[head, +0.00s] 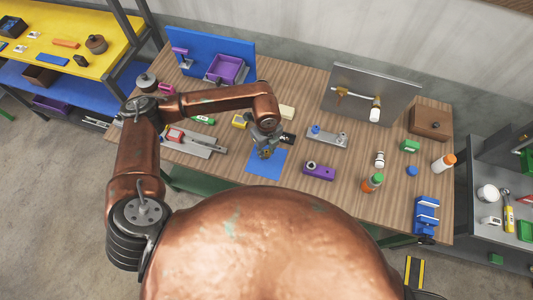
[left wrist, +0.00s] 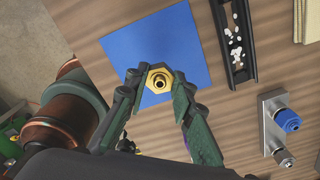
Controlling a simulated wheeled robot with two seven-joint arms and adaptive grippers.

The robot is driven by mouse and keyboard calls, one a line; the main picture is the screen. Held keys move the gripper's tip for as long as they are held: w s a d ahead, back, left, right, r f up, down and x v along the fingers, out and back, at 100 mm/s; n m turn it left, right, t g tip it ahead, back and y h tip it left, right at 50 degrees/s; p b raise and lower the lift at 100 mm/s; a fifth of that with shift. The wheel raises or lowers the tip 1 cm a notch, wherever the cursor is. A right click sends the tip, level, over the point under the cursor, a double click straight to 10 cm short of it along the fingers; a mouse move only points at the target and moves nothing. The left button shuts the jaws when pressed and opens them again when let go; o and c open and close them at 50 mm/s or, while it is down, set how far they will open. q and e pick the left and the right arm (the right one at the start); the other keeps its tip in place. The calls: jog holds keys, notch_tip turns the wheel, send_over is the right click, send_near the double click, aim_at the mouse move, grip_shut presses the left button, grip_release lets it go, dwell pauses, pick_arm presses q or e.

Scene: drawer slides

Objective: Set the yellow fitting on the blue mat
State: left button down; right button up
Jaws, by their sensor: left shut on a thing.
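The yellow fitting (left wrist: 159,79) is a brass-coloured hex piece with a round hole, seen end-on in the left wrist view. My left gripper (left wrist: 160,82) is shut on it, one finger at each side. The blue mat (left wrist: 150,45) is a flat square on the wooden table, behind the fitting in this view. In the head view my left gripper (head: 266,152) is over the far part of the blue mat (head: 264,168); the fitting is hard to make out there. I cannot tell whether the fitting touches the mat. My right gripper is not in view.
A black tray with white bits (left wrist: 236,40) lies right of the mat. A grey plate with knobs (head: 326,136) and a purple block (head: 319,172) stand to the right. A grey slide-like fixture (head: 196,142) lies left. Bare wood surrounds the mat's near right.

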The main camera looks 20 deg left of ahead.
aim_at(266, 153)
pick_arm(q)
notch_tip(266, 153, down, 2)
jog(key=shift+s+f, duration=0.1)
jog(key=shift+f, duration=0.15)
jog(key=shift+f, duration=0.15)
jog(key=c, duration=1.7)
grip_release()
jog(key=shift+o, duration=0.2)
jog(key=shift+r, duration=0.35)
notch_tip(266, 153, up, 12)
jog(key=b, duration=0.1)
jog(key=shift+f, duration=0.15)
